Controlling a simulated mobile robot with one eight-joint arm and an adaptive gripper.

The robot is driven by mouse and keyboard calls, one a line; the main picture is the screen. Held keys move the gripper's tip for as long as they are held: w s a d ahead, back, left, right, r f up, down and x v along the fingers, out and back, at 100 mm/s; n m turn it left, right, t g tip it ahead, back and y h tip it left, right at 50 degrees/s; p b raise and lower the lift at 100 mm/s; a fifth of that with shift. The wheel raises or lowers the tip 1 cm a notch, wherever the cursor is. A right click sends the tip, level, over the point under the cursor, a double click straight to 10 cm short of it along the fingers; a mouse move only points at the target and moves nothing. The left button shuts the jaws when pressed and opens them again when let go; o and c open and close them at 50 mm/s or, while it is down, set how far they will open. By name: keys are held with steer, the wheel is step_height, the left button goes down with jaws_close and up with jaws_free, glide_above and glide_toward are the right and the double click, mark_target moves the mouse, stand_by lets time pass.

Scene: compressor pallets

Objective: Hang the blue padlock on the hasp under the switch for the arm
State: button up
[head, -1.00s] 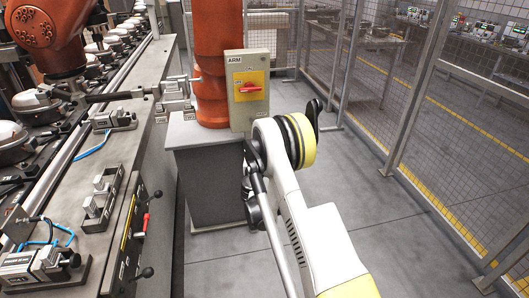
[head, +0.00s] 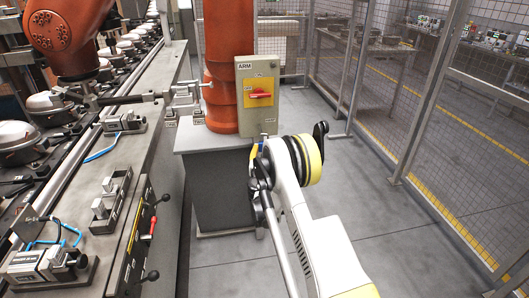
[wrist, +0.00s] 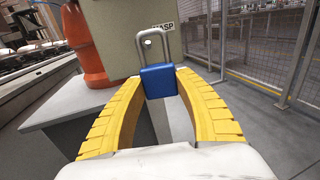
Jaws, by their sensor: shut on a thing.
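The blue padlock (wrist: 158,80) is upright between the yellow fingers of my gripper (wrist: 158,84), which are shut on its body. Its grey shackle points up, in front of the lower part of the grey switch box (wrist: 110,25). A small bright metal part, perhaps the hasp, shows inside the shackle loop; I cannot tell whether the shackle passes through it. A label reading "HASP" is beside the shackle. In the head view, the box (head: 257,115) bears an "ARM" label and a red switch (head: 261,95) on a yellow plate. My arm mostly hides the gripper there, just below the box.
The box stands by an orange robot column (head: 221,60) on a grey pedestal (head: 215,190). A conveyor bench (head: 150,110) with fixtures runs along the left. A mesh fence (head: 430,100) stands on the right. The floor between pedestal and fence is clear.

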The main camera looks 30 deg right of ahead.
steer(key=shift+w+d+f, duration=0.15)
steer(key=shift+w+d, duration=0.1)
steer(key=shift+w, duration=0.55)
steer(key=shift+w+d+f, duration=0.15)
steer(key=shift+w+d, duration=0.05)
steer(key=shift+w, duration=0.6)
steer(key=shift+w+d+f, duration=0.15)
steer(key=shift+w+d, duration=0.1)
steer(key=shift+w, duration=0.55)
steer(key=o, duration=1.4)
